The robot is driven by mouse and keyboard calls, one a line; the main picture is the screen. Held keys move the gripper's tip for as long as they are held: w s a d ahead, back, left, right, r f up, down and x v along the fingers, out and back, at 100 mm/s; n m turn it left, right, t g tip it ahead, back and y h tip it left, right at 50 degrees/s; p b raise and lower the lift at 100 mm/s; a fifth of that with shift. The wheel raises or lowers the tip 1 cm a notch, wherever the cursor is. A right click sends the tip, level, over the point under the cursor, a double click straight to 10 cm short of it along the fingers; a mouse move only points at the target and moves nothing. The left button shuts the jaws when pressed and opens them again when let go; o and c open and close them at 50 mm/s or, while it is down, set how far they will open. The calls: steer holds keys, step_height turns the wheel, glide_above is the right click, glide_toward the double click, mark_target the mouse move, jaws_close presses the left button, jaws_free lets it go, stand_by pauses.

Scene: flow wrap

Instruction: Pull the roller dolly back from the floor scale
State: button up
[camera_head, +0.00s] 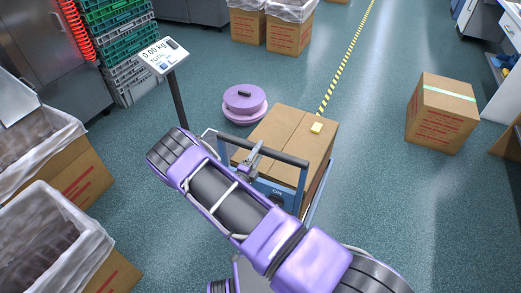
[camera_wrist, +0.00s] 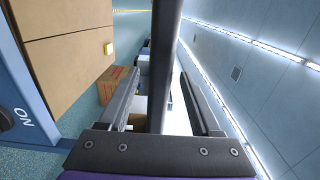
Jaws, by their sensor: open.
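The roller dolly (camera_head: 276,190) has a blue front panel and a dark handle bar, and a large cardboard box (camera_head: 290,137) rides on it. The floor scale shows as a white display (camera_head: 162,55) reading 0.00 kg on a dark post, left of the dolly; its platform is not clearly seen. My gripper (camera_head: 250,160) is at the dolly's handle, partly hidden by my arm. In the wrist view my gripper (camera_wrist: 158,78) is open, with the dark handle bar (camera_wrist: 165,50) running between its two fingers. I cannot tell whether either finger touches the bar.
A purple reel (camera_head: 245,103) lies on the floor behind the dolly. Lined cardboard boxes (camera_head: 85,180) stand at the left, and a taped box (camera_head: 442,113) stands at the right. Green crates (camera_head: 118,40) are stacked at the back left. Floor right of the dolly is clear.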

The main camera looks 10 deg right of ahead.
steer(key=shift+x, duration=0.95)
steer(key=shift+c, duration=0.2)
jaws_close()
stand_by(0.6)
